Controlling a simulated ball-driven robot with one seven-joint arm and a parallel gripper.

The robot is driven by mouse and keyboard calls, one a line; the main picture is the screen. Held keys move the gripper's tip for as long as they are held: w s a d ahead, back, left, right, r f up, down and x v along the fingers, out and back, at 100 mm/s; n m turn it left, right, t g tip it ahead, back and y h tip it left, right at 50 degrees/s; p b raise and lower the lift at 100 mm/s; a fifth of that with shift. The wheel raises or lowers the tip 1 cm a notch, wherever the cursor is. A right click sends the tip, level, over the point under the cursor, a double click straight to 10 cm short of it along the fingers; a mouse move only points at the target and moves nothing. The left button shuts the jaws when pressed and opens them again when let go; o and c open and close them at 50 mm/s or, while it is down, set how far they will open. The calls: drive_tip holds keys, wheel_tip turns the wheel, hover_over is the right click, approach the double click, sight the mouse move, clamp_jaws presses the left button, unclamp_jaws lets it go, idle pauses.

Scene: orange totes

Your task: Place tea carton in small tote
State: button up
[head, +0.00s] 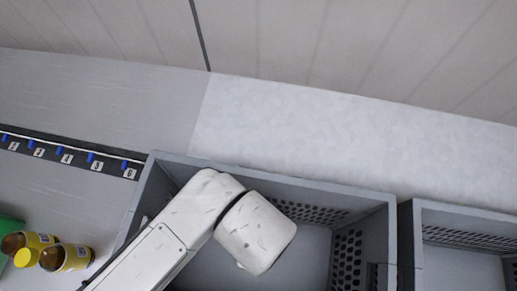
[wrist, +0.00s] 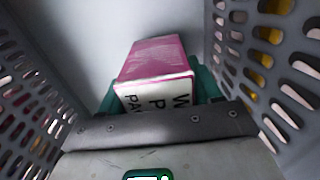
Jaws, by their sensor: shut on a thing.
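A pink carton with a white end and black letters, which I take for the tea carton (wrist: 155,60), shows in the wrist view. My gripper (wrist: 157,88) is shut on it, with teal fingers on both sides. The carton is between the perforated walls of a grey tote, with a plain grey floor beyond it. I cannot tell whether it touches the floor. In the head view my white arm reaches into a grey tote (head: 368,205) and hides the gripper and carton.
A second grey tote (head: 462,212) stands close at the right. Yellow-labelled brown bottles (head: 68,257) and a green thing (head: 8,232) lie at the left. A black numbered strip (head: 70,155) with blue clips runs behind them. The pale surface behind the totes is clear.

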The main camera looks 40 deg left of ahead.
drive_tip(key=shift+f, duration=0.55)
drive_tip(key=shift+f, duration=0.15)
drive_tip(key=o, duration=1.2)
wheel_tip(320, 180, up, 12)
drive_tip(key=shift+r+b, duration=0.15)
drive_tip(key=shift+b, duration=0.15)
